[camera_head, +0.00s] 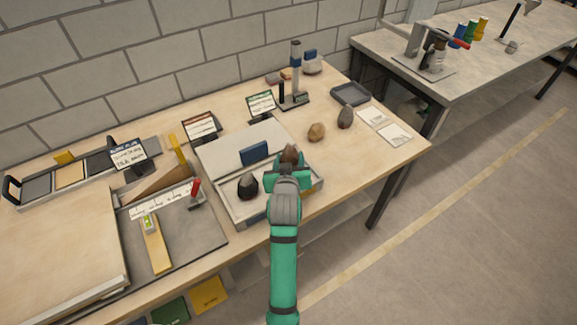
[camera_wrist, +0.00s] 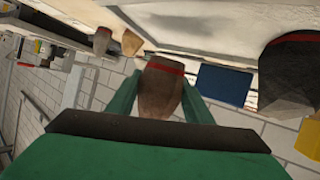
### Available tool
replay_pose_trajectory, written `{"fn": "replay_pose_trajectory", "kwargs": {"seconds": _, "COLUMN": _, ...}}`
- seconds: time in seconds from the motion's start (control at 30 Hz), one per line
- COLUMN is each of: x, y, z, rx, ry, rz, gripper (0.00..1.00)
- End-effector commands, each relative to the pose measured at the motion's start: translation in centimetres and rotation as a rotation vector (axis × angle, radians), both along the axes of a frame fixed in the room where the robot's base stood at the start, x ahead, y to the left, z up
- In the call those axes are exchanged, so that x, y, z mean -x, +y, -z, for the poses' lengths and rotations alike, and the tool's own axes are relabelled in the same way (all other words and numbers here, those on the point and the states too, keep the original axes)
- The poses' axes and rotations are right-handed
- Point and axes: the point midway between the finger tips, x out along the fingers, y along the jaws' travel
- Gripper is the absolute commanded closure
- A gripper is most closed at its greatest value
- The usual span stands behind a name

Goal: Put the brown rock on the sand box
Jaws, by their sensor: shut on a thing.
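My gripper (camera_head: 288,168) is shut on a brown rock (camera_head: 290,152) above the right part of a shallow, light-grey box (camera_head: 311,192), seemingly the sand box. In the wrist view the brown rock (camera_wrist: 160,90), with a red band, sits between the two green fingers (camera_wrist: 160,98). A dark rock (camera_head: 247,187) with a red band sits in the box to the left of my gripper; it also shows at the right of the wrist view (camera_wrist: 290,72). My gripper hides part of the box. I cannot tell whether the held rock touches anything below it.
A tan rock (camera_head: 316,131) and a grey-brown rock (camera_head: 345,117) lie on the table to the right. A stand (camera_head: 295,80) and label signs (camera_head: 261,105) are behind. A wooden ramp (camera_head: 155,184) is left.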

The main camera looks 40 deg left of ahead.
Motion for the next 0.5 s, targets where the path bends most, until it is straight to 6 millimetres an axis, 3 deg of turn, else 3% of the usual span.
{"fn": "replay_pose_trajectory", "kwargs": {"seconds": 0.33, "x": -1.1, "y": 1.1, "z": 2.0, "rx": -0.002, "ry": -0.001, "rz": 0.006, "gripper": 0.89}}
{"fn": "replay_pose_trajectory", "kwargs": {"seconds": 0.5, "x": -1.1, "y": 1.1, "z": 4.3, "rx": 0.000, "ry": 0.000, "rz": 0.008, "gripper": 0.89}}
